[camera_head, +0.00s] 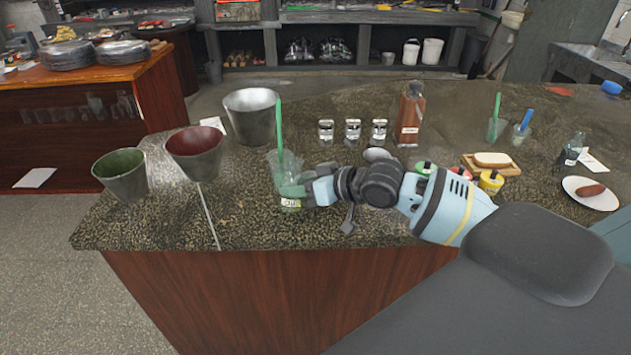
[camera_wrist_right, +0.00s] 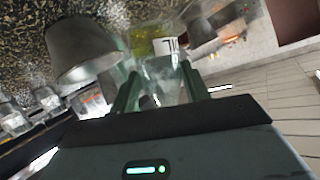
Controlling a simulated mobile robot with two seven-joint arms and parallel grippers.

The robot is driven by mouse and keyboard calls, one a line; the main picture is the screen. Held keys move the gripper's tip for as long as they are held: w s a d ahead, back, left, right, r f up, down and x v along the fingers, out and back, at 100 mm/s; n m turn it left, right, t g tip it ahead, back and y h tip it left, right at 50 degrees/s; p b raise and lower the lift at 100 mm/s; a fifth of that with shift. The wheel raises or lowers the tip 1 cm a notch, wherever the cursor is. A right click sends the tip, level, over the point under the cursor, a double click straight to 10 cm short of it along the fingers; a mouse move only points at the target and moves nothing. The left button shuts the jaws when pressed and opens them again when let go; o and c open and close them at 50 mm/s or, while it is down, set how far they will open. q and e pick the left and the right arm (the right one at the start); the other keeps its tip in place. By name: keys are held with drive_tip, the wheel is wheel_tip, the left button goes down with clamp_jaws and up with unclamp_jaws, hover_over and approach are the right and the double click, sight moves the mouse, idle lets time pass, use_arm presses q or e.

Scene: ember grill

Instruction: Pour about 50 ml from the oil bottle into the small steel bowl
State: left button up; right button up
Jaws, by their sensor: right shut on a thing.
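My right gripper (camera_head: 303,188) is shut on a clear, labelled bottle (camera_head: 291,203) with a little yellowish liquid low in it; I take it for the oil bottle. It looks upright at the counter's front; I cannot tell whether it touches the counter. In the right wrist view the gripper (camera_wrist_right: 160,74) has a finger on each side of it, and part of its white label (camera_wrist_right: 166,46) shows. A green stick (camera_head: 280,125) rises just behind. A small shiny steel bowl (camera_head: 377,154) appears partly hidden behind my right wrist. My left gripper is out of view.
A large steel bucket (camera_head: 252,118), a red-lined bucket (camera_head: 195,152) and a green-lined bucket (camera_head: 121,174) stand to the left. Several lidded jars (camera_head: 353,131) and a reddish-brown bottle (camera_head: 410,115) stand behind my arm. A plate (camera_head: 590,194) holds a sausage at the right.

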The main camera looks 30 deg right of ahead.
drive_tip(key=shift+s+a+r+n, duration=0.2)
drive_tip(key=shift+a+n, duration=0.1)
drive_tip(key=shift+n, duration=0.1)
drive_tip(key=shift+a+f+h, duration=0.1)
drive_tip(key=shift+f+h, duration=0.2)
drive_tip(key=shift+f, duration=0.2)
drive_tip(key=shift+s+a+f+n+t, duration=0.1)
drive_tip(key=shift+a+f+n+t, duration=0.1)
drive_tip(key=shift+f+n+t, duration=0.3)
drive_tip(key=shift+f+h, duration=0.1)
drive_tip(key=shift+h, duration=0.3)
